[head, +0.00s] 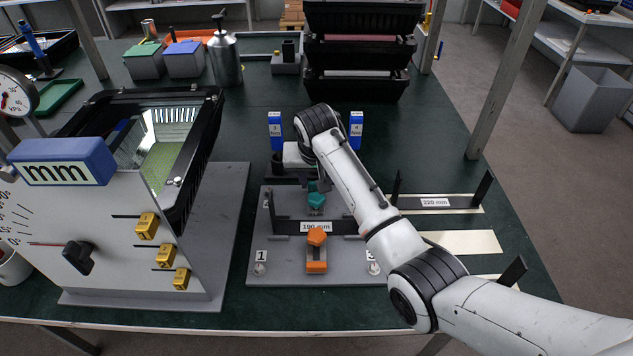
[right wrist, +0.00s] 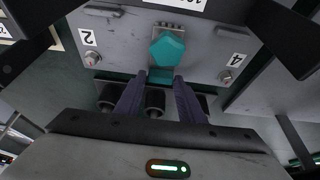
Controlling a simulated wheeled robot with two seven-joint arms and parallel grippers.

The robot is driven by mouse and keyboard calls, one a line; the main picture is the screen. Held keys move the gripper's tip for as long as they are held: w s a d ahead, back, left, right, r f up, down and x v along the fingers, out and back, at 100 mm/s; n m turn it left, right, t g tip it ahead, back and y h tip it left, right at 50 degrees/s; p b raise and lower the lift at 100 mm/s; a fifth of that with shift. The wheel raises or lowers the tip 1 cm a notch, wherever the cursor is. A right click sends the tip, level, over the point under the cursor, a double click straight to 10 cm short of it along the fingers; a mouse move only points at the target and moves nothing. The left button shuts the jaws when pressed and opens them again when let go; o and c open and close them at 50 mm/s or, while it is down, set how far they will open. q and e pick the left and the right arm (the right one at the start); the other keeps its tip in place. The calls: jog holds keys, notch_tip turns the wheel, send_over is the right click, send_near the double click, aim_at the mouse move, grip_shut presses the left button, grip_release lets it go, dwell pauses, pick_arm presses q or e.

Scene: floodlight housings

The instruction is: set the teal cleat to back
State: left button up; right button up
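The teal cleat (head: 316,201) has a five-sided head and stands on the grey plate (head: 285,257), toward its far side, behind the 190 mm bar (head: 290,227). In the right wrist view the teal cleat (right wrist: 168,49) lies between the bolts marked 2 and 4, just beyond my fingertips. My right gripper (right wrist: 160,77) is open and empty, with its two dark fingers apart and pointing at the cleat's near side. In the head view my right arm hides those fingers. My left gripper is not in view.
An orange cleat (head: 317,237) stands in front of the bar. Two blue-and-white boxes (head: 275,131) stand behind the plate. A panel with yellow tags (head: 147,226) and an open floodlight housing (head: 207,150) stand to the left. Dark upright posts (head: 512,271) stand to the right.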

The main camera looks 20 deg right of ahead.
jog(key=shift+o, duration=1.3)
jog(key=shift+w, duration=0.1)
jog(key=v, duration=1)
jog(key=shift+r+p, duration=0.15)
jog(key=shift+p, duration=0.15)
